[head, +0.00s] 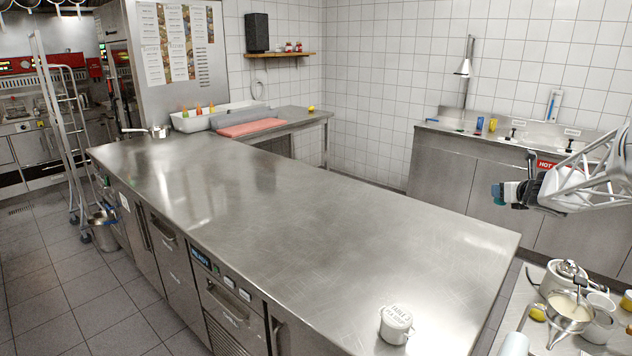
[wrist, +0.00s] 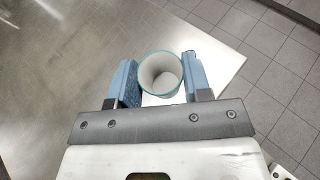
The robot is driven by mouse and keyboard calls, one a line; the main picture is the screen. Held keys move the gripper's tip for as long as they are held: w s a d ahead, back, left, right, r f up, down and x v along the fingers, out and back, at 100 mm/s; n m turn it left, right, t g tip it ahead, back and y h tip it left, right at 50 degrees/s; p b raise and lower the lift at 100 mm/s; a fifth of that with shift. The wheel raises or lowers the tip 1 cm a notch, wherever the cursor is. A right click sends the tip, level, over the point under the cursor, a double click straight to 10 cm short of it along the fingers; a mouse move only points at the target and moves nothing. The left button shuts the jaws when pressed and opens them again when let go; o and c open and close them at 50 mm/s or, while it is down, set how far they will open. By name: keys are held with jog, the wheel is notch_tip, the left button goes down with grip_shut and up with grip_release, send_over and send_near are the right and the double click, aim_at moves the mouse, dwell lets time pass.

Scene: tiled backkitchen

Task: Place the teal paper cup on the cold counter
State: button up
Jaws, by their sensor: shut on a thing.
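The teal paper cup (wrist: 161,76) is between my two blue fingers in the wrist view, its open white inside and teal rim facing the camera. My gripper (wrist: 160,68) is shut on it. In the head view my gripper (head: 508,195) is at the right, off the right edge of the large steel counter (head: 260,200), with a teal patch of the cup (head: 497,195) at its tip. The counter has a blue label on its front, too small to read surely. In the wrist view the counter top (wrist: 60,60) lies beneath and to the left of the cup.
A red mat (head: 247,128) and a tray of bottles (head: 213,113) are at the back. A side table (head: 575,335) with pots is at the lower right. A red "HOT" sign (head: 548,165) marks the right unit. The counter's middle is clear.

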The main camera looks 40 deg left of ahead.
jog(key=s+a+r+n+g+y, duration=0.2)
jog(key=s+a+n+g+y, duration=0.2)
jog(key=s+a+n+g, duration=0.8)
jog(key=s+a+f+m+t, duration=0.2)
jog(key=s+f+m, duration=0.1)
jog(key=f, duration=1)
jog(key=shift+a+t, duration=0.15)
jog(key=shift+t, duration=0.15)
jog(key=shift+f, duration=0.15)
jog(key=shift+f, duration=1.95)
jog(key=shift+f, duration=2)
jog(key=shift+f, duration=0.15)
